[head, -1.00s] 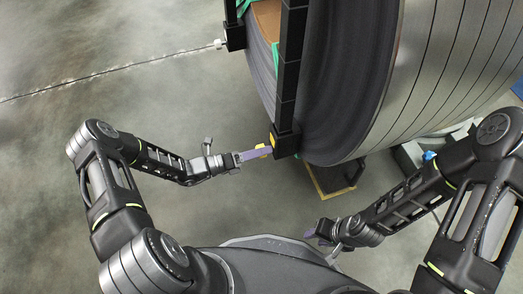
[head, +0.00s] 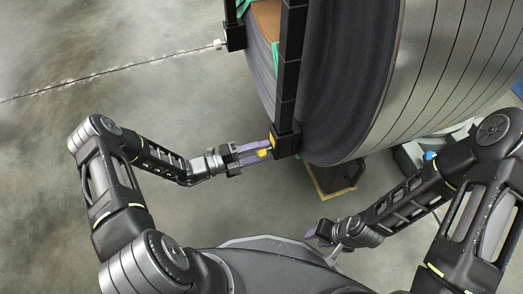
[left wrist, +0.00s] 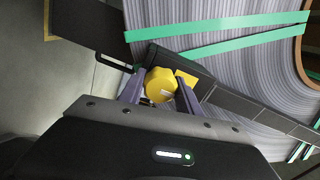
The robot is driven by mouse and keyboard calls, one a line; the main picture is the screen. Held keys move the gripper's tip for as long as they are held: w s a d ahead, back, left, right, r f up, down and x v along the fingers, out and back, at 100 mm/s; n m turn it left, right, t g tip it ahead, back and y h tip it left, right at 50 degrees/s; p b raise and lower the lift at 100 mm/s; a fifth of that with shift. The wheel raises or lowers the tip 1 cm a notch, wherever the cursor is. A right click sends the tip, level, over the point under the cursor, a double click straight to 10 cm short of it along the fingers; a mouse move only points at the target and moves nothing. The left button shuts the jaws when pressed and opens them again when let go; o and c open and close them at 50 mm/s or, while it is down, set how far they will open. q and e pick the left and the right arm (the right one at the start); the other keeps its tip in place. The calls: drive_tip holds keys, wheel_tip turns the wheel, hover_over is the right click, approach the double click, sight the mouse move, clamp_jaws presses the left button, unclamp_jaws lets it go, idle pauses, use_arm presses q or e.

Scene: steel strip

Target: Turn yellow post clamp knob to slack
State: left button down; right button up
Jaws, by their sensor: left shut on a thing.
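The yellow clamp knob (left wrist: 160,85) sits between the two purple fingers of my left gripper in the left wrist view. My left gripper (head: 262,151) is at the foot of the black post (head: 290,75), its fingers shut on the knob's sides. In the head view only a small part of the yellow knob (head: 262,154) shows by the fingers. Yellow also shows on the black clamp block (head: 287,141) behind the knob. My right gripper (head: 312,236) is low at the centre right, away from the post; its jaw opening is too small to judge.
A large steel strip coil (head: 350,80) stands right behind the post. Green straps (left wrist: 235,38) cross its face in the left wrist view. A wooden block with a yellow edge (head: 335,188) lies below the coil.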

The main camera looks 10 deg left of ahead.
idle(0.5)
use_arm(q)
drive_tip(key=c, duration=0.9)
unclamp_jaws()
drive_tip(key=shift+o, duration=0.2)
drive_tip(key=shift+a, duration=0.15)
drive_tip(key=p+v, duration=0.1)
drive_tip(key=v, duration=0.6)
drive_tip(key=shift+s+a, duration=0.25)
